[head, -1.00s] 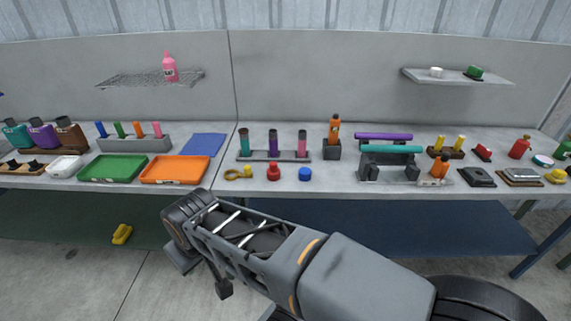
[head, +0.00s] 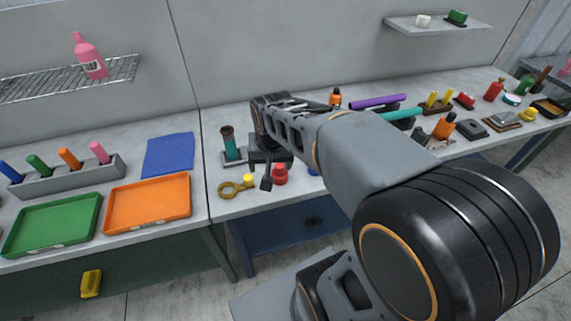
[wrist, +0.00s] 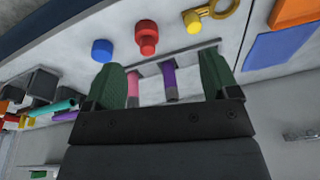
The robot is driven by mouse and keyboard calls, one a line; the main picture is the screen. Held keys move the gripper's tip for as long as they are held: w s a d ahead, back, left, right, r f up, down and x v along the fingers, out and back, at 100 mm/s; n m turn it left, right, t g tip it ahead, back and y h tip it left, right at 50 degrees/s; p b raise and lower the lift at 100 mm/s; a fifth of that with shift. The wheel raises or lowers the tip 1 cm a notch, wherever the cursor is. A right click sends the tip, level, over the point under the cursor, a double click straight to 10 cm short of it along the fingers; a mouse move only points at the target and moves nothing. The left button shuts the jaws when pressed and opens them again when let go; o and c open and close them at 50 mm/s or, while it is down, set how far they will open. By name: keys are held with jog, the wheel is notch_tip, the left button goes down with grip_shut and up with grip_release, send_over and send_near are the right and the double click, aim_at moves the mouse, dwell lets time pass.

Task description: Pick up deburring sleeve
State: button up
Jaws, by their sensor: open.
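No part is labelled as the deburring sleeve, so I cannot tell for certain which it is. Upright coloured cylinders stand in a grey rack (head: 234,158). The teal one with a dark top (head: 230,143) shows left of my arm; the others are hidden behind the arm in the head view. In the wrist view a pink cylinder (wrist: 134,86) and a purple cylinder (wrist: 169,82) appear between the green fingers of my gripper (wrist: 165,66). The gripper is open and holds nothing. I cannot tell whether it touches either cylinder.
A blue cap (wrist: 102,50), red knob (wrist: 147,38), yellow cap (wrist: 192,22) and yellow ring (head: 229,188) lie in front of the rack. An orange tray (head: 148,203), a green tray (head: 52,224) and a blue mat (head: 168,155) are left. Purple and teal tubes are to the right.

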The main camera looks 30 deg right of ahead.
aim_at(280, 172)
jog(key=shift+o, duration=0.9)
jog(key=w+d+f+m+g+p, duration=0.2)
jog(key=w+d+f+m, duration=0.1)
jog(key=w+d+m, duration=0.3)
jog(key=w, duration=0.2)
jog(key=shift+w+d, duration=0.3)
jog(key=shift+w, duration=0.05)
jog(key=shift+m, duration=0.5)
jog(key=f, duration=0.5)
jog(key=f+p, duration=0.1)
jog(key=f, duration=0.2)
jog(key=shift+w+d+f, duration=0.3)
jog(key=shift+w+f, duration=0.05)
jog(key=shift+s+f+p, duration=0.1)
jog(key=shift+f+p, duration=0.55)
jog(key=shift+f, duration=2.3)
jog(key=c, duration=0.9)
